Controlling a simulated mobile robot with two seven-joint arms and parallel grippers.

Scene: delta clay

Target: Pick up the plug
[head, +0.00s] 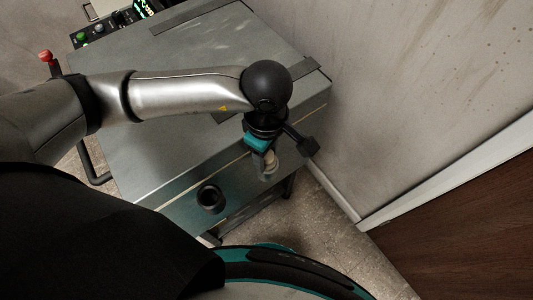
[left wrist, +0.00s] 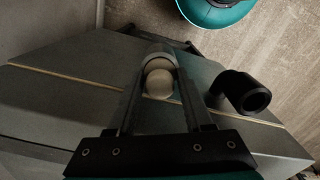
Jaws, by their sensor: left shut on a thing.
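The plug (head: 270,160) is a pale, rounded piece at the front edge of a grey metal cabinet. It also shows in the left wrist view (left wrist: 159,82) as a whitish ball-like end with a grey, cylindrical part beyond it. My left gripper (head: 265,168) points down there, its fingers on either side of the plug and shut on it. In the left wrist view the gripper (left wrist: 158,62) has one finger on each side of the plug. I cannot tell whether the plug is clear of the cabinet. My right gripper is not in view.
A black cylindrical fitting (head: 211,198) sticks out of the cabinet (head: 180,55) front, left of the gripper. A control panel with buttons (head: 97,29) stands at the back left. A wall (head: 420,80) is close on the right.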

